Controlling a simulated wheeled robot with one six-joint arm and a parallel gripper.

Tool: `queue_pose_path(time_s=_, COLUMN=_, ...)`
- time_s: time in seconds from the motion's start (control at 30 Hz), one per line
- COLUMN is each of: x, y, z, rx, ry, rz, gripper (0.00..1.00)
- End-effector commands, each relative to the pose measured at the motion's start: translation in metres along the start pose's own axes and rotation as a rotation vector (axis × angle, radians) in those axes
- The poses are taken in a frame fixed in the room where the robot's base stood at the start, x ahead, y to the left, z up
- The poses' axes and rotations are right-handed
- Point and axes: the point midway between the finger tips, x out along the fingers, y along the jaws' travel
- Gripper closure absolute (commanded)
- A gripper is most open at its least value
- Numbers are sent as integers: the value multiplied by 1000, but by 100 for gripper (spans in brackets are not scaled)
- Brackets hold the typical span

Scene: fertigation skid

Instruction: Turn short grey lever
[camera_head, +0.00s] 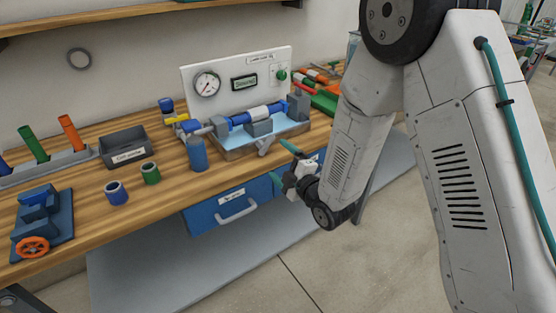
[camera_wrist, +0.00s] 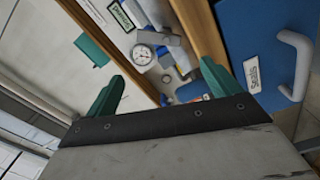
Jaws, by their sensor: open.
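My gripper (camera_head: 283,162) is open and empty, with green fingers apart. In the head view it is in front of the bench edge, a little below and right of the lever, with a gap between them. In the wrist view the open fingers (camera_wrist: 160,70) frame the bench edge and grey and blue skid parts (camera_wrist: 172,55). I cannot single out the lever there.
The panel (camera_head: 237,79) with a round gauge stands behind the pipes. A yellow handle (camera_head: 178,119) and a blue cylinder (camera_head: 197,154) are left of the lever. The blue drawer (camera_head: 222,209) with its grey handle is below. A green tray (camera_head: 325,102) lies right.

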Motion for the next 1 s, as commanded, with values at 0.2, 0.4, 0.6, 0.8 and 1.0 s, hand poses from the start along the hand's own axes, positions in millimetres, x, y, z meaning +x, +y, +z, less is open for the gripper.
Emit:
queue_pose_path(time_s=0.2, x=-39, y=0, z=0, rx=0, ry=-2, rz=-2, gripper=11)
queue_pose_path(time_s=0.4, x=-58, y=0, z=0, rx=0, ry=-1, rz=0, gripper=11)
queue_pose_path(time_s=0.6, x=-61, y=0, z=0, rx=0, ry=0, rz=0, gripper=11)
queue_pose_path(time_s=0.8, x=-60, y=2, z=1, rx=5, ry=-8, rz=-8, gripper=44)
queue_pose_path(time_s=1.0, x=-56, y=32, z=19, rx=88, ry=-123, rz=-106, gripper=60)
